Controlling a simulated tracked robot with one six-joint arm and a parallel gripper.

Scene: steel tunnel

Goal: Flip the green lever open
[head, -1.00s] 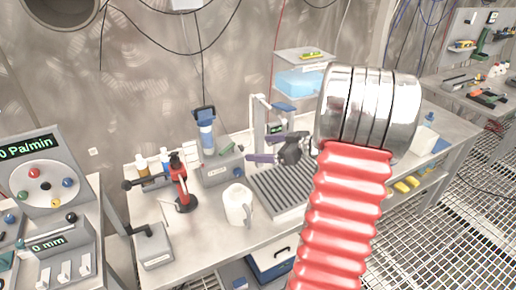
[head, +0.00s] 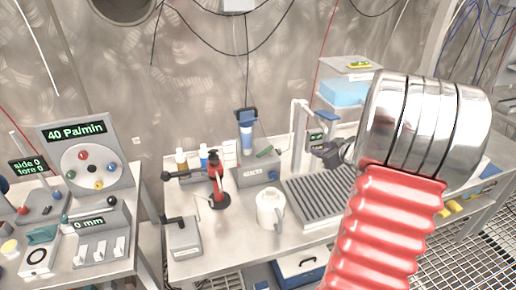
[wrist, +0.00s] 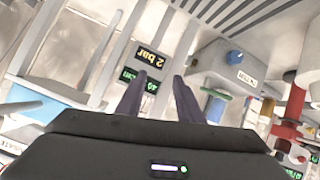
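A small green lever (head: 264,152) sits on top of a grey box (head: 262,176) with a blue-capped cylinder (head: 247,130) on the bench. In the wrist view the green lever (wrist: 216,93) lies right of my fingers, beside the box (wrist: 222,68) and its blue knob. My gripper (wrist: 159,76) has two dark purple fingers spread apart with nothing between them. In the head view my gripper (head: 328,155) is right of the box, apart from the lever, and partly hidden by my arm.
A white post with a small display (head: 316,141) stands close behind my gripper. A slatted grey plate (head: 325,198), a white jug (head: 269,209), a red tool (head: 217,178) and bottles share the bench. A control panel reading 40 Pa/min (head: 85,160) stands left.

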